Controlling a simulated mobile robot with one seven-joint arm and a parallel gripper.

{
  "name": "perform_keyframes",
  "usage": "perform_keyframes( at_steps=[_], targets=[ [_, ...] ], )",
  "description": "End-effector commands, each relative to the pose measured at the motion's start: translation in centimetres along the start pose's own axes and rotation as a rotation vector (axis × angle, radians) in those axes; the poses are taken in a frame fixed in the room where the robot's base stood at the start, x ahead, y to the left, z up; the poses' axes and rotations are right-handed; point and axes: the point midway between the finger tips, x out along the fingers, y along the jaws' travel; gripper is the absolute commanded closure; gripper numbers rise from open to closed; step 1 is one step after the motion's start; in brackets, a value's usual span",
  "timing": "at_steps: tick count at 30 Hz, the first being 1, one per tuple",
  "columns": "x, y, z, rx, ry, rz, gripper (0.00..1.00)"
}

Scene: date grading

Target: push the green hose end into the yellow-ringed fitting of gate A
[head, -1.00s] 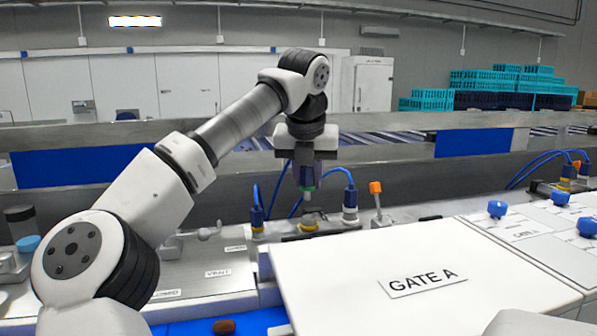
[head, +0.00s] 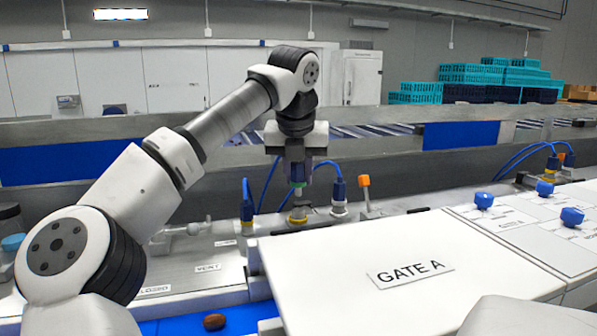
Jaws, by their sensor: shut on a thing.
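My gripper (head: 297,178) points straight down and is shut on the green hose end (head: 298,187), whose green band and pale tip show below the fingers. Right under it is the yellow-ringed fitting (head: 297,219), behind the white gate A cover (head: 340,262). The hose end is upright and roughly in line above the fitting. The fingers hide most of the hose end's body.
Blue hose connectors stand close on the left (head: 247,208) and right (head: 338,192) of the fitting. An orange-topped lever (head: 364,183) stands further right. Blue knobs (head: 545,188) sit on the right panel. A brown date (head: 214,321) lies on the blue belt in front.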

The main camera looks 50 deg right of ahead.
Motion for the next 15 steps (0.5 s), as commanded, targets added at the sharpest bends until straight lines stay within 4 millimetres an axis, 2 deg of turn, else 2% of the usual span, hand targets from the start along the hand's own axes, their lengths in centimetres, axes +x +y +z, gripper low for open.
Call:
perform_keyframes(
  at_steps=[15],
  targets=[
    [1.3,0.1,-0.5,-0.001,0.001,0.001,1.0]
  ],
)
